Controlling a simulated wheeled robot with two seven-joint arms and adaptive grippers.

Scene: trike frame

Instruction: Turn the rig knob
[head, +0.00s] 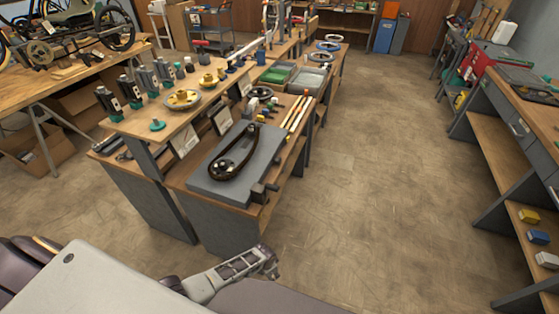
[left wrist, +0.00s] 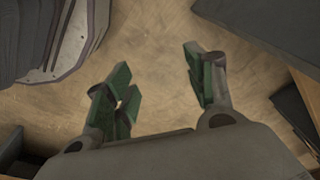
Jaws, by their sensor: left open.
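A grey plate rig (head: 212,186) with a dark chain loop (head: 222,170) lies on the near bench. A small dark knob-like part (head: 259,193) sits at the plate's near right corner; I cannot tell for sure that it is the rig knob. My left gripper (head: 268,262) is low in front of the bench, apart from the rig. In the left wrist view my left gripper (left wrist: 160,88) is open, its green-padded fingers spread with only floor between them. My right gripper is not in view.
Open floor (head: 370,180) stretches to the right, up to another bench (head: 490,140).

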